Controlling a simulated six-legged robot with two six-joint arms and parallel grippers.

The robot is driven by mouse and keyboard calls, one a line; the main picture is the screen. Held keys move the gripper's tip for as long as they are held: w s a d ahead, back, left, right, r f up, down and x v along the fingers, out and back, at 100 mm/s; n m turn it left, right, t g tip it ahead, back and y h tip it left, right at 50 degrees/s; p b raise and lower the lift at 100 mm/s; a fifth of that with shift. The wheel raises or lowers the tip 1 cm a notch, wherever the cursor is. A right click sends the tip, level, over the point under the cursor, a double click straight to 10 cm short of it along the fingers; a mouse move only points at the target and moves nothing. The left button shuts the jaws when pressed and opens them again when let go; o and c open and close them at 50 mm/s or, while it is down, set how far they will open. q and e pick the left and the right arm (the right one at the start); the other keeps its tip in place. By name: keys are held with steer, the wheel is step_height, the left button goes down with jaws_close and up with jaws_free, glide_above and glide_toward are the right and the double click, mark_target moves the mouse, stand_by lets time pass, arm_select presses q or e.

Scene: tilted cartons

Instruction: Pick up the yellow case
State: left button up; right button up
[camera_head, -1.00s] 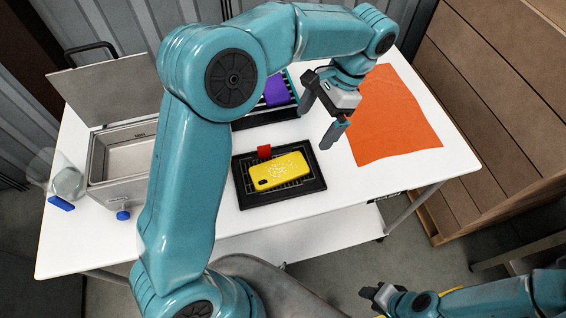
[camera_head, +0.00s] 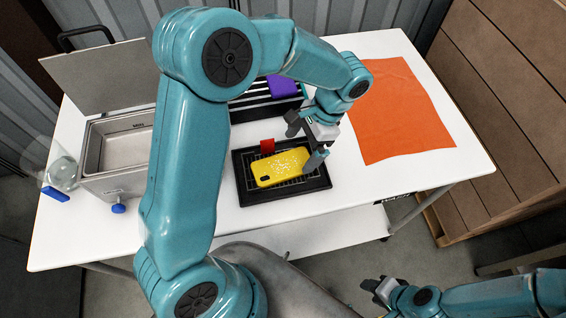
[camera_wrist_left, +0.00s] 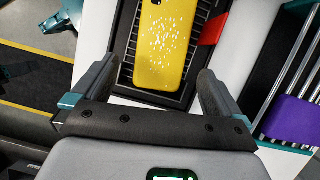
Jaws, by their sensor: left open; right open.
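The yellow case (camera_head: 281,167), a phone case with white specks, lies flat on a black tray with a wire grid (camera_head: 312,187). The case also shows in the left wrist view (camera_wrist_left: 165,48), ahead of and between the fingers. My left gripper (camera_head: 304,146) is open and empty, just above the right end of the case; in the left wrist view its fingers (camera_wrist_left: 158,88) stand on either side of the case's near end. My right gripper (camera_head: 379,292) is open and empty, low at the bottom right, away from the table.
A red block (camera_head: 267,146) sits at the tray's back edge, close to the case. Behind are a black rack (camera_head: 250,113) with a purple object (camera_head: 283,87). An orange cloth (camera_head: 405,112) lies right; a metal basin (camera_head: 122,148) and glass beaker (camera_head: 62,172) stand left.

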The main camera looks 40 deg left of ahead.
mark_target(291, 162)
arm_select(q)
steer(key=x, duration=0.3)
steer(key=p+x, duration=0.1)
steer(key=x, duration=0.1)
steer(key=shift+w+a+f, duration=0.15)
steer(key=shift+w, duration=0.15)
steer(key=shift+s+d, duration=0.2)
steer(key=c, duration=1)
steer(key=shift+o, duration=0.2)
steer(key=shift+w+a, duration=0.1)
